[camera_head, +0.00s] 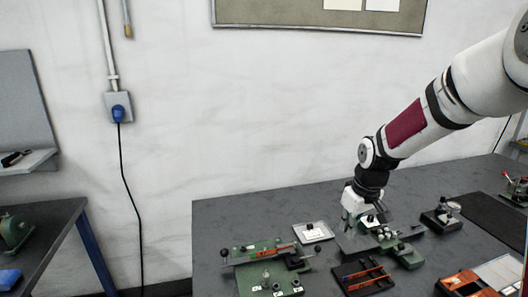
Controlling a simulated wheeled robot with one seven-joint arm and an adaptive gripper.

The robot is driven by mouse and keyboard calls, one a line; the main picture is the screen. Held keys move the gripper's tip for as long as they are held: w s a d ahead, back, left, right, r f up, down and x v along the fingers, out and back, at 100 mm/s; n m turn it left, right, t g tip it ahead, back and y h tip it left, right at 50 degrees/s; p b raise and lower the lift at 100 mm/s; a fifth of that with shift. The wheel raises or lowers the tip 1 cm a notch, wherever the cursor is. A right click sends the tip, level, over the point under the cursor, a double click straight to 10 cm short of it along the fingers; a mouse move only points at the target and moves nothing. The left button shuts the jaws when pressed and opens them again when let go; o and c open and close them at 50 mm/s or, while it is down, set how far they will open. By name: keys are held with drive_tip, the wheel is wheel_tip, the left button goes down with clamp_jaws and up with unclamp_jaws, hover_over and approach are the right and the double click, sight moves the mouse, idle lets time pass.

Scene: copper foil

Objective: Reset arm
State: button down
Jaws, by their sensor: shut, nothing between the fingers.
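My arm reaches in from the upper right, with a white link and a dark red band, and bends down at the wrist. My gripper (347,238) points down over the middle of the dark workbench (222,207). Its fingers look closed, with nothing seen between them. It hangs just left of a green fixture with small pale parts (404,254). The fingertips are small here, and I cannot tell how high they are above the bench.
A green fixture with black knobs (262,275) stands left of my gripper, with a pale square plate (313,232) behind it. A black tray with orange-handled tools (362,277) lies in front. A small device (441,217) and a dark mat (490,218) are at right.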

drive_tip(key=s+a+r+m+t, duration=0.1)
drive_tip(key=s+a+r, duration=0.1)
drive_tip(key=s+r, duration=0.4)
drive_tip(key=s+a+r+m+t, duration=0.1)
drive_tip(key=s+r, duration=0.4)
drive_tip(key=s, duration=0.7)
drive_tip(key=s+a+r+m+t, duration=0.1)
drive_tip(key=s+a+r, duration=0.3)
drive_tip(key=s, duration=0.5)
wheel_tip(320, 180, up, 3)
drive_tip(key=shift+s+f+m, duration=0.15)
drive_tip(key=shift+s+m, duration=0.15)
drive_tip(key=shift+m, duration=0.3)
